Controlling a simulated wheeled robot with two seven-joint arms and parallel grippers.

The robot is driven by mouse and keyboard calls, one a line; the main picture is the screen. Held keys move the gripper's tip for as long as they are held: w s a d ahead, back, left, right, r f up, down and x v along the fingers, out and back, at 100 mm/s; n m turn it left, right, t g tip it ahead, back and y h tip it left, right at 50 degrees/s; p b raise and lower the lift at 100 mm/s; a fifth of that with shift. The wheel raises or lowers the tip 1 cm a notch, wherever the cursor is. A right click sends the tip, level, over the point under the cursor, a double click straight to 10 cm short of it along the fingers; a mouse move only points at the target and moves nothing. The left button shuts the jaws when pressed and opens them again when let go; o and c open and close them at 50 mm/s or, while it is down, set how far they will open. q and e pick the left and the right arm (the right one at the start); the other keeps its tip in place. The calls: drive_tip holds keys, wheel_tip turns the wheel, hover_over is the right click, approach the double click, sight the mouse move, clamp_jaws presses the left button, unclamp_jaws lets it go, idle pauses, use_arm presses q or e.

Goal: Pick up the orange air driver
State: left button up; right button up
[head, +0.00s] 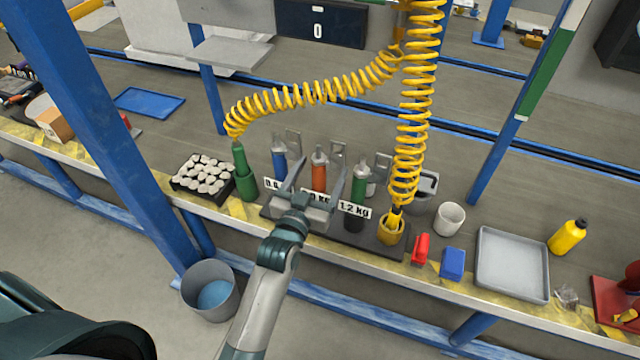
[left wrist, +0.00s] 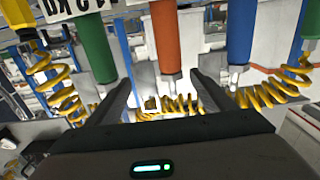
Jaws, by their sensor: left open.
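The orange air driver (head: 319,178) stands upright in the tool rack (head: 375,243), between a blue driver (head: 279,164) and a green driver (head: 358,188). My left gripper (head: 320,168) is open in front of the rack, its fingers spread to either side of the orange driver in the head view. In the left wrist view, which looks upside down, the orange driver (left wrist: 165,38) lies ahead between the open fingers (left wrist: 161,78), with no clear contact. The gripper and weight labels hide its lower part in the head view. My right gripper is not in view.
Yellow coiled hoses (head: 413,110) hang over the rack, one to a green tool (head: 243,172), one to a yellow tool (head: 390,226). A parts tray (head: 176,186) is left. A white cup (head: 449,218), red and blue items and a grey tray (head: 512,289) are right.

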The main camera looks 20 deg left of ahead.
sight(326, 162)
use_arm(q)
drive_tip(key=shift+w, duration=1.3)
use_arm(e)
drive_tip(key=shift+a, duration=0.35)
use_arm(q)
drive_tip(key=shift+w, duration=0.1)
drive_tip(key=shift+w, duration=0.3)
drive_tip(key=w, duration=0.4)
drive_tip(key=shift+d+p, duration=0.25)
drive_tip(key=shift+p, duration=0.15)
drive_tip(key=shift+w, duration=0.2)
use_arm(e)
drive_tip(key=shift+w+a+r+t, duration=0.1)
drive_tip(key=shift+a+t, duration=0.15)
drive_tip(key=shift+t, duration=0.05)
